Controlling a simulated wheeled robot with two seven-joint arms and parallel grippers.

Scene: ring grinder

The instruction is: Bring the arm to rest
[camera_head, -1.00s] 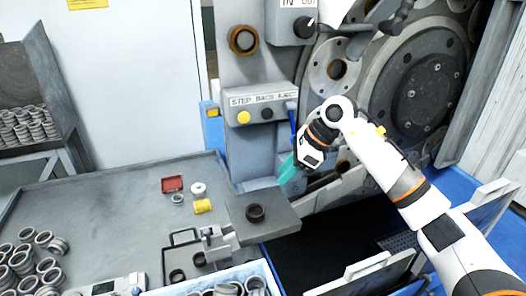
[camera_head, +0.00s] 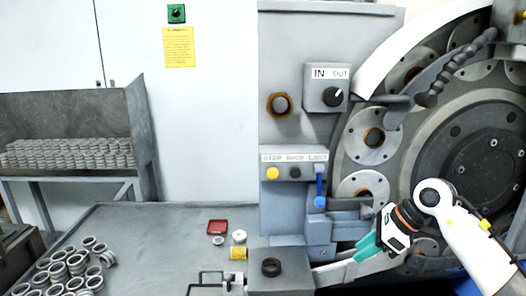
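My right arm (camera_head: 462,243) comes in from the lower right, white with orange and black bands. Its gripper (camera_head: 366,247) has teal fingertips that point left and down. It is in front of the grinder's lower part, right of the small grey block (camera_head: 283,280) that bears a dark ring (camera_head: 271,267). I see nothing held at the fingertips. The fingers overlap from this angle, so I cannot tell whether they are apart. My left arm and gripper are out of view.
The grinder (camera_head: 455,160) with its large disc fills the right side. A button panel (camera_head: 294,158) and a knob box (camera_head: 326,88) are on its front. Several loose rings (camera_head: 75,262) lie on the table (camera_head: 150,235). A red tray (camera_head: 217,227) and a yellow piece (camera_head: 238,253) lie near the block.

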